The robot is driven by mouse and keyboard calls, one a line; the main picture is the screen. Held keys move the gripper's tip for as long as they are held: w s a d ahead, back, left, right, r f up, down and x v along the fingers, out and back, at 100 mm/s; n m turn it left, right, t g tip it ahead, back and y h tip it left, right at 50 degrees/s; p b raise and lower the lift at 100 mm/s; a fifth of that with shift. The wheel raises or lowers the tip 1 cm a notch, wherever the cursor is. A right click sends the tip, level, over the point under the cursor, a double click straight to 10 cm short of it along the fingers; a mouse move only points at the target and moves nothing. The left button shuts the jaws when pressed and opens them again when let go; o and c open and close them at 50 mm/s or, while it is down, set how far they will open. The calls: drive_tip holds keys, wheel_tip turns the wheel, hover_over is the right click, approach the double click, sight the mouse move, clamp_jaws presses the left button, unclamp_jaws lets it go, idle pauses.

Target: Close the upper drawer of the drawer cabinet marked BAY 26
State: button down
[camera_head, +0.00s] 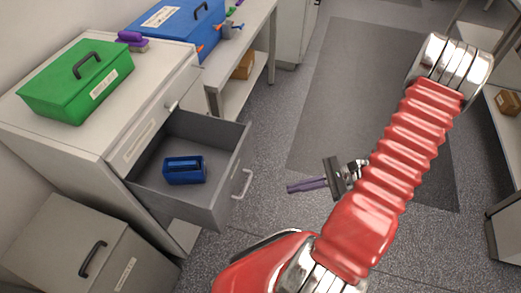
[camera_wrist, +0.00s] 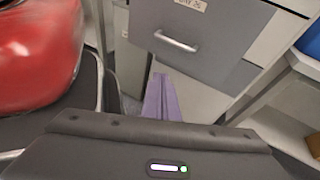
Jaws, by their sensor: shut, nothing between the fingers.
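The drawer cabinet (camera_head: 82,143) stands at the left in the head view, with a pale label on its upper face. One grey drawer (camera_head: 217,207) is pulled far out, below a shallow front with its own handle. Its bar handle (camera_head: 242,184) faces right. A blue open-topped bin (camera_head: 184,171) lies inside. In the wrist view a grey drawer front (camera_wrist: 222,52) with a bar handle (camera_wrist: 176,41) lies ahead; a label above is partly cut off. My gripper (camera_head: 291,188), with purple fingers, is shut and empty, right of the open drawer and apart from it. Its fingers show in the wrist view (camera_wrist: 161,80).
A green case (camera_head: 75,85) sits on the cabinet top and a blue case (camera_head: 172,28) behind it. A lower grey box-like unit (camera_head: 65,245) with a handle stands in front. A bench (camera_head: 262,30) is behind. The floor with a dark mat (camera_head: 350,70) is clear.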

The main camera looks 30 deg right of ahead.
drive_tip(key=w+d+r+m+t, duration=0.2)
drive_tip(key=w+d+m+t, duration=0.3)
drive_tip(key=w+t, duration=0.1)
drive_tip(key=shift+w+d+t, duration=0.3)
drive_tip(key=shift+w+t, duration=0.05)
drive_tip(key=shift+t, duration=0.35)
approach(250, 148)
drive_tip(key=x, duration=0.4)
drive_tip(key=shift+w+a, duration=0.2)
drive_tip(key=shift+w, duration=0.15)
drive_tip(key=shift+x, duration=0.85)
drive_tip(key=shift+f, duration=0.1)
